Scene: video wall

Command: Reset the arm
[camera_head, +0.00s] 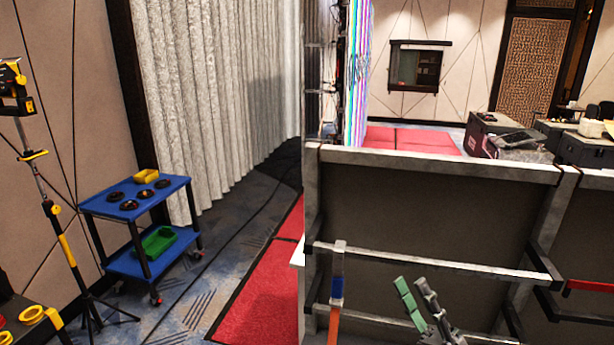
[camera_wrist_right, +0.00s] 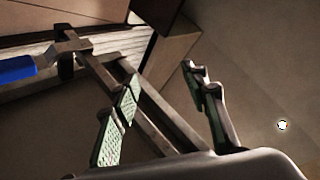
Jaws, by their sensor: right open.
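My right gripper (camera_head: 418,303) is at the bottom of the head view, in front of the framed back of a dark panel (camera_head: 430,212). Its two fingers, with green pads, stand apart and hold nothing. In the right wrist view the open fingers (camera_wrist_right: 165,110) reach up toward the panel's metal bars, with nothing between them. My left gripper is not in view.
A blue cart (camera_head: 135,200) and a yellow-black tripod (camera_head: 65,245) stand at left. Black cases (camera_head: 500,135) stand behind the panel. Carpet beside the cart is clear.

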